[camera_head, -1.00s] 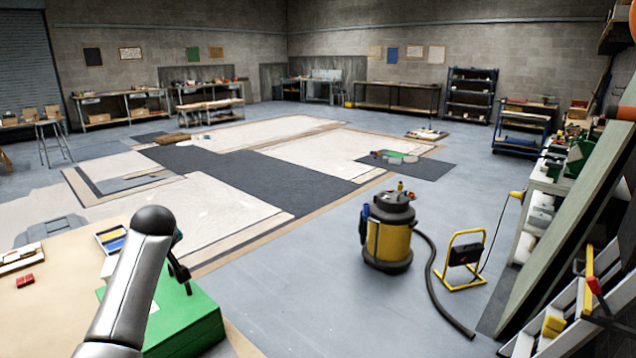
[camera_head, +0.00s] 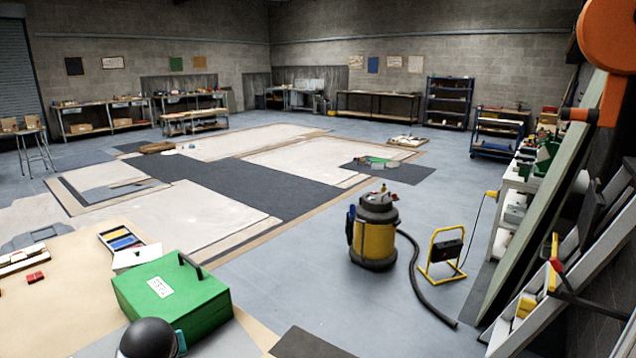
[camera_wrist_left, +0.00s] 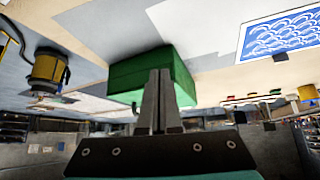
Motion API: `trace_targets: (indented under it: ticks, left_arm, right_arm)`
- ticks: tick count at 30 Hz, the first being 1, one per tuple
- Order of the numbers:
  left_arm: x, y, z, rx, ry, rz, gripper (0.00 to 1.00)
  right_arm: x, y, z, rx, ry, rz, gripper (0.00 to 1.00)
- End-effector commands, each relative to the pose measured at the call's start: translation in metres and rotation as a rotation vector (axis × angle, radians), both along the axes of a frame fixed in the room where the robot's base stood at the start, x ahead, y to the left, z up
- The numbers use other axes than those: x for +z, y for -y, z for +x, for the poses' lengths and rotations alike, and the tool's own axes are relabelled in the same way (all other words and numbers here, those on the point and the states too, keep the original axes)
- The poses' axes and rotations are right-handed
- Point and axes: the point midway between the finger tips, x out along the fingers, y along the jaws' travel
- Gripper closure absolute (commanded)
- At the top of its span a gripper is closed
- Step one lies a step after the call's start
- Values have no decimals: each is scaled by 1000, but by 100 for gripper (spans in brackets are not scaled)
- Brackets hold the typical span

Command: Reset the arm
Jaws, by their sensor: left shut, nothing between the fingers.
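My left gripper (camera_wrist_left: 160,73) shows in the left wrist view with its two dark fingers pressed together and nothing between them. A green box (camera_wrist_left: 137,76) shows behind the fingers in that tilted, upside-down view. In the head view, the green box (camera_head: 198,305), with a dark handle and a white label, stands on the tan table. The dark rounded joint of my left arm (camera_head: 148,338) shows at the bottom edge, just in front of the box. The left gripper itself is hidden or out of the head view. My right gripper is in neither view.
The tan table (camera_head: 62,305) also holds a tray of coloured pieces (camera_head: 121,238) and a red block (camera_head: 35,277). A yellow and black vacuum (camera_head: 374,240) stands on the floor with its hose. Open grey floor lies between table and vacuum.

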Motion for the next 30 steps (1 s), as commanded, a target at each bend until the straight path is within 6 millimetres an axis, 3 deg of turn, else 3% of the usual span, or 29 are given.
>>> trace_targets:
  ticks: [1, 6, 12, 15, 28, 30]
  left_arm:
    - [-14, 13, -22, -53, -36, 7, 100]
    - [-43, 48, -91, -222, -141, 25, 100]
    - [-58, 85, -173, -414, -243, 23, 100]
    - [-58, 98, -204, -485, -277, 18, 100]
    - [-43, 130, -291, -680, -360, -13, 100]
    - [-59, 131, -288, -684, -367, -13, 100]
  right_arm:
    - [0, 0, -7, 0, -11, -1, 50]
    - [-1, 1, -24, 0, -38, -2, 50]
    - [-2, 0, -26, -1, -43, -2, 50]
    - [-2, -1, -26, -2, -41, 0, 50]
    - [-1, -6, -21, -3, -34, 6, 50]
    - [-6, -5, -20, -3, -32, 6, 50]
